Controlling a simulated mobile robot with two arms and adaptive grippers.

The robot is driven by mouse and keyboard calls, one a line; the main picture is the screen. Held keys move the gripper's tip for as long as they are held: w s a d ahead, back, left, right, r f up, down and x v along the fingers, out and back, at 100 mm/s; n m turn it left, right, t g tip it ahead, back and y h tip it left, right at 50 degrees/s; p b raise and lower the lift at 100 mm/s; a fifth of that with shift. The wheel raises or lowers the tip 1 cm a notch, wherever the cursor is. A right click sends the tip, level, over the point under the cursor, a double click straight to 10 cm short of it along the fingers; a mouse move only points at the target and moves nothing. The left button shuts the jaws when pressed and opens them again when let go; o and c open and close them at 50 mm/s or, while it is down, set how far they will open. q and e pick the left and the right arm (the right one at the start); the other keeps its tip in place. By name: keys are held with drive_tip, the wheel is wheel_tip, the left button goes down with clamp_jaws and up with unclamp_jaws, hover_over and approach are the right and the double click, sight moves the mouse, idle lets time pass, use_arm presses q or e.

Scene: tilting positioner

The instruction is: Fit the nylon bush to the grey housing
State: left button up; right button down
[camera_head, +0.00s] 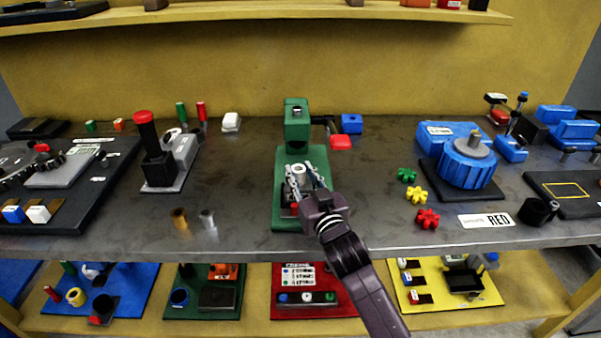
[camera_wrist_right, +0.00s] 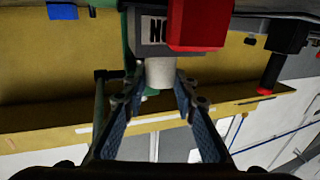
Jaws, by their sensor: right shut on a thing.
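My right gripper (camera_head: 303,186) reaches in from the lower right, over the base of the green press (camera_head: 297,125). It is shut on the pale, upright nylon bush (camera_head: 306,170). The wrist view shows the white bush (camera_wrist_right: 160,73) between the two fingertips (camera_wrist_right: 160,96). Right at its end is the grey housing (camera_wrist_right: 152,30), with a partly covered label. I cannot tell whether the bush sits in the housing or only touches it. In the head view my fingers hide most of the housing. My left gripper is out of view.
A red block (camera_wrist_right: 200,25) stands close to the bush in the wrist view. Brass (camera_head: 180,218) and steel (camera_head: 207,219) bushes stand to the left. Coloured gears (camera_head: 417,194) lie to the right.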

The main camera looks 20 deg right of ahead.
drive_tip(key=shift+f+b, duration=0.55)
drive_tip(key=shift+f, duration=0.4)
drive_tip(key=c, duration=1.5)
unclamp_jaws()
drive_tip(key=shift+s, duration=0.1)
drive_tip(key=s, duration=1.2)
drive_tip(key=shift+d, duration=0.15)
drive_tip(key=shift+w, duration=0.1)
